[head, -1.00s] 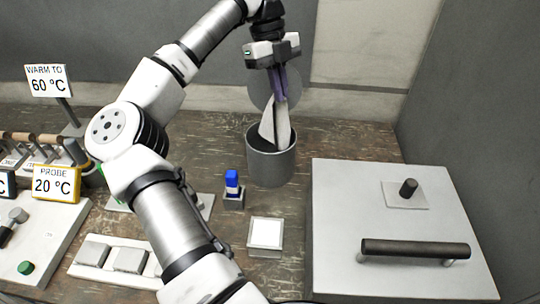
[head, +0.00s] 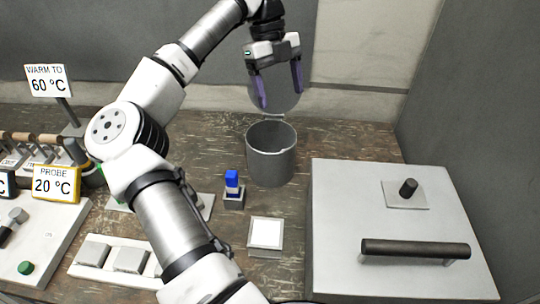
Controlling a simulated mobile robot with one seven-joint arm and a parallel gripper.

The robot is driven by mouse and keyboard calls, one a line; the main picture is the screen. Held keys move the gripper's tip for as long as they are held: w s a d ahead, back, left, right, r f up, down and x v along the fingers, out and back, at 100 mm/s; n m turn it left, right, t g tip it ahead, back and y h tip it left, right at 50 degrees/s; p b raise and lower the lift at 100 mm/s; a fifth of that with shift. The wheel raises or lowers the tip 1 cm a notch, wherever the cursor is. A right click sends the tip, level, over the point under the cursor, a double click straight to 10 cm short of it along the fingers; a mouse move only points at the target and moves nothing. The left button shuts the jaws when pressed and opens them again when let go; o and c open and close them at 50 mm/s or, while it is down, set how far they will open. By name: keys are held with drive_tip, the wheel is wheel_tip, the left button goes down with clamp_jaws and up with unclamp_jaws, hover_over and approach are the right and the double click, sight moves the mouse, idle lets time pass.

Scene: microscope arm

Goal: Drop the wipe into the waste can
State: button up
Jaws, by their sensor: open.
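The waste can (head: 271,166) is a grey open cylinder standing on the bench at the back, near the middle of the head view. A round grey lid (head: 276,97) stands up behind its mouth. My gripper (head: 280,98) is above the can, with its purple fingers spread apart and nothing between them. The white wipe does not show now. The inside of the can is mostly hidden by its front wall, so I cannot see the wipe in it.
A large grey box with a black handle (head: 415,249) stands to the right. A small blue-topped block (head: 232,188) and a white square pad (head: 266,233) are in front of the can. Signs, including a 20 °C sign (head: 56,184), and racks crowd the left.

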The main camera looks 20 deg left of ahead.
drive_tip(key=shift+o, duration=0.6)
wheel_tip(320, 180, up, 6)
drive_tip(key=t+y, duration=0.1)
drive_tip(key=shift+w+a+y, duration=0.35)
drive_tip(key=shift+a+y, duration=0.05)
drive_tip(key=shift+a, duration=0.05)
wheel_tip(320, 180, up, 7)
drive_tip(key=a, duration=0.1)
drive_tip(key=shift+w+r, duration=0.15)
drive_tip(key=shift+w, duration=0.2)
idle(0.4)
